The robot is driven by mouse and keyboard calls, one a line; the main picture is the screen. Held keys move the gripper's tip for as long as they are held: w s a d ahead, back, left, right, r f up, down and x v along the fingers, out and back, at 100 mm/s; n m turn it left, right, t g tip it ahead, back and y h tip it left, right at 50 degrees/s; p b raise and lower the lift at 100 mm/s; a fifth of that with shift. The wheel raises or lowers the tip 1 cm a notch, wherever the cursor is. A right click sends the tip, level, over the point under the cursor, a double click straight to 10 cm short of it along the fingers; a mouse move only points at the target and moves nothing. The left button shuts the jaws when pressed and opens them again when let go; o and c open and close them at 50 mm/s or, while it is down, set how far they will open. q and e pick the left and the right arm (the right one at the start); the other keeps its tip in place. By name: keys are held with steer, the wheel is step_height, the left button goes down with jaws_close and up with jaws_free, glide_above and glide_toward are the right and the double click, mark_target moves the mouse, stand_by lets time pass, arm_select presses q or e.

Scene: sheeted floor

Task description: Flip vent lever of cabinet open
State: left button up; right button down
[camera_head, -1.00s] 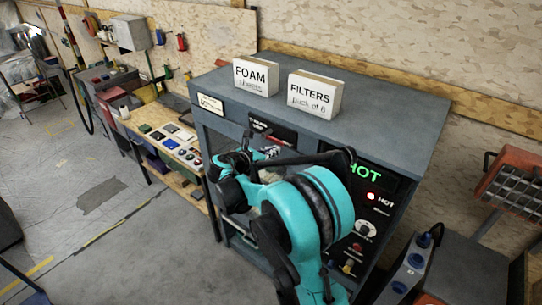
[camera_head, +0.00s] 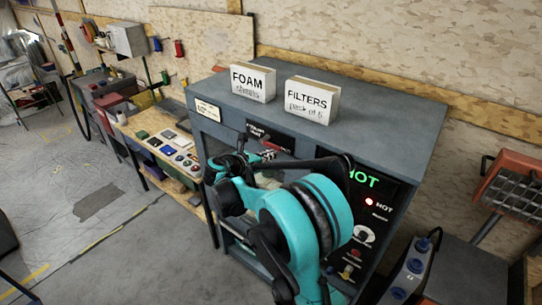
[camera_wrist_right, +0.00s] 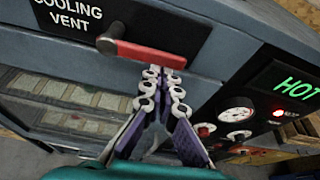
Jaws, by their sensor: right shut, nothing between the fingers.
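The grey cabinet (camera_head: 310,115) stands in front of me with a black panel marked COOLING VENT (camera_wrist_right: 75,12). The vent lever (camera_wrist_right: 145,54) has a red handle pointing right and slightly down from a dark pivot. In the head view the lever (camera_head: 268,153) is small and partly hidden by my arm. My right gripper (camera_wrist_right: 164,78) is shut and empty, its fingertips just below the free end of the handle. I cannot tell whether they touch it. In the head view my teal right arm hides most of the cabinet front. My left gripper is not in view.
A FOAM box (camera_head: 253,82) and a FILTERS box (camera_head: 312,99) stand on the cabinet top. The panel right of the lever shows a green HOT sign (camera_wrist_right: 296,82), a red lamp and dials. A workbench (camera_head: 160,140) stands left, an orange heater (camera_head: 512,185) right. Floor at left is open.

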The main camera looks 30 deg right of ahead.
mark_target(270, 145)
steer(key=shift+r, duration=0.2)
steer(key=r+n+g+h+b, duration=0.1)
steer(key=r+n, duration=0.1)
steer(key=n, duration=0.1)
steer(key=shift+w+a+r+n+g+h+b, duration=0.1)
steer(key=shift+w+r+n+g+h+b, duration=0.1)
steer(key=shift+r+n+g, duration=0.25)
steer(key=shift+w+r+n+g+h+b, duration=0.15)
steer(key=shift+r+n+g, duration=0.1)
steer(key=shift+n, duration=0.3)
steer(key=w+r, duration=0.1)
steer(key=w+a+r, duration=0.1)
steer(key=w+r, duration=0.1)
steer(key=shift+w+a+r, duration=0.25)
steer(key=shift+a+r, duration=0.05)
steer(key=shift+w+r, duration=0.1)
steer(key=shift+r, duration=0.05)
stand_by(0.4)
